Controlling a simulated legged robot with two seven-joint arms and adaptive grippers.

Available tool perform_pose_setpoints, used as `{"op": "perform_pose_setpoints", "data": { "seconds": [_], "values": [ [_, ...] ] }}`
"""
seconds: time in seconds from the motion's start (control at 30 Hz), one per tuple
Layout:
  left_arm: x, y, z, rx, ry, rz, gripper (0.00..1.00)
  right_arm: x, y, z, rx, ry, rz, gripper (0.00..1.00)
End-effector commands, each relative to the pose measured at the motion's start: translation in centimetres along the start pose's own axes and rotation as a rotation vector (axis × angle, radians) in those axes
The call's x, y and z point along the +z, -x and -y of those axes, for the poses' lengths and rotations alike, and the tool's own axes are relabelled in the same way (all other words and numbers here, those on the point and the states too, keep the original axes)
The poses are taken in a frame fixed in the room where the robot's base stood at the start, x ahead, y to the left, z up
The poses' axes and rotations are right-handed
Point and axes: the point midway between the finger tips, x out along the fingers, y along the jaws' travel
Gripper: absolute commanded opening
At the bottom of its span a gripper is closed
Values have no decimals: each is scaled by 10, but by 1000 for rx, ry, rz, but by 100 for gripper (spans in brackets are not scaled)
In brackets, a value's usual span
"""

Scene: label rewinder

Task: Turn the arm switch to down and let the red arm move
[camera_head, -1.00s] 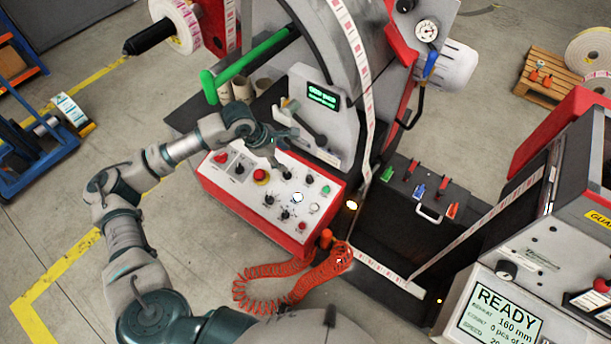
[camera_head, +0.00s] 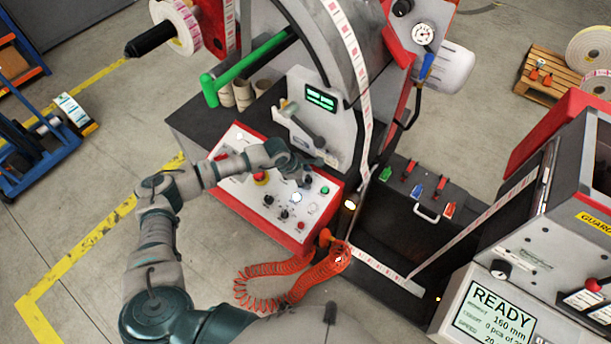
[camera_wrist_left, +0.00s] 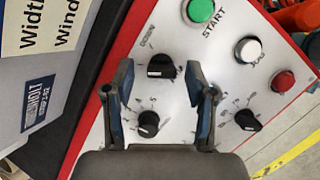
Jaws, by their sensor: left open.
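The white control panel with a red frame (camera_head: 248,212) carries several black knobs and coloured buttons. My left gripper (camera_head: 304,180) is open over its upper right part. In the left wrist view, the gripper (camera_wrist_left: 163,88) straddles the middle of the panel. A black knob with a white mark (camera_wrist_left: 160,67) lies at the gap between the fingertips. A second knob with a dial scale (camera_wrist_left: 148,123) lies nearer the palm. I cannot tell contact or read which label is the arm switch. A red upright part (camera_head: 231,28) stands at the top left; whether it is the red arm is unclear.
The green START button (camera_wrist_left: 202,10), white button (camera_wrist_left: 248,48), red button (camera_wrist_left: 284,80) and another knob (camera_wrist_left: 248,120) are close to the gripper. A coiled orange hose (camera_head: 290,285) hangs below the panel. The machine's grey front plate (camera_head: 335,130) rises behind the gripper.

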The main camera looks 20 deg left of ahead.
Motion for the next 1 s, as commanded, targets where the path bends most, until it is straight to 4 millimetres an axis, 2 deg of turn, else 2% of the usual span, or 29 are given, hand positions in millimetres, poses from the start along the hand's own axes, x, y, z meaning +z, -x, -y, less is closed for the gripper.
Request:
{"op": "perform_pose_setpoints", "data": {
  "seconds": [0.27,0.5,0.77,1.0],
  "values": [
    [0,-2,0,0,0,1,56,2,0,-9,10,5,2,63],
    [-2,-2,0,0,1,2,0,4,1,-18,20,5,4,63],
    [-3,-2,-1,-2,-11,-1,0,4,-2,-16,18,4,4,63],
    [-5,-4,-1,-24,-100,-3,0,4,-17,-8,9,0,4,63]
  ]
}}
